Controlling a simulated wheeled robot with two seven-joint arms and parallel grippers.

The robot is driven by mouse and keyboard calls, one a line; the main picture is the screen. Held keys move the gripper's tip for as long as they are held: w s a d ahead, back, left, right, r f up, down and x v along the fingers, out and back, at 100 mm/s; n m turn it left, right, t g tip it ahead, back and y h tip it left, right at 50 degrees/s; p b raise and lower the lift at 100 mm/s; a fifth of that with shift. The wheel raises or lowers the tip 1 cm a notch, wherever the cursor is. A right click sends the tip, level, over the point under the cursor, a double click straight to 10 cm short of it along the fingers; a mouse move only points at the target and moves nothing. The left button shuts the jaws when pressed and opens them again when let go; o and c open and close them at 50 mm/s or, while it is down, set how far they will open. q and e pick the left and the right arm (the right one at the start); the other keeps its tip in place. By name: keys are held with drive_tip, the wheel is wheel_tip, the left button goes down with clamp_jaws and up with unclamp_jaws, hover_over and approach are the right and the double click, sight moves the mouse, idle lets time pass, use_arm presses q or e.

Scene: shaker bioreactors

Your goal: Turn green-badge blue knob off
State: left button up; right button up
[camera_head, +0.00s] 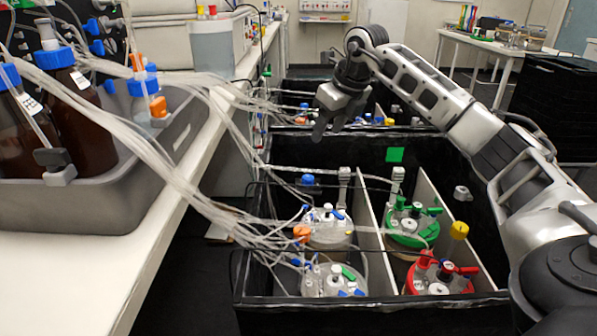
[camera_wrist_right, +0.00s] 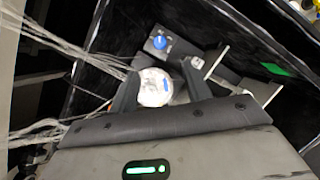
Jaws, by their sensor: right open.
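The blue knob (camera_head: 307,180) sits on the far left part of the near black box, and it also shows in the right wrist view (camera_wrist_right: 159,42). My left gripper is not in view.
The near box (camera_head: 365,302) holds white-, green- and red-lidded vessels. A yellow knob (camera_head: 459,230) and grey knob (camera_head: 462,193) are at its right. Clear tubes (camera_head: 180,130) run from the left bench (camera_head: 120,225) into the box. Another box stands behind.

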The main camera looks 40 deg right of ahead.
sight(307, 176)
drive_tip(key=b+x, duration=0.1)
drive_tip(key=x, duration=1.3)
drive_tip(key=shift+a+b, duration=0.15)
drive_tip(key=shift+b, duration=0.15)
drive_tip(key=shift+w+f, duration=0.2)
drive_tip(key=shift+f, duration=0.45)
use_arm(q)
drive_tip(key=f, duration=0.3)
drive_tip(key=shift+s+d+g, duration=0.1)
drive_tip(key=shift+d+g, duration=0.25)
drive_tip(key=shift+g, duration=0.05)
use_arm(e)
drive_tip(key=shift+c, duration=0.6)
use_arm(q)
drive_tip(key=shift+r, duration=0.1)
use_arm(e)
drive_tip(key=c, duration=0.9)
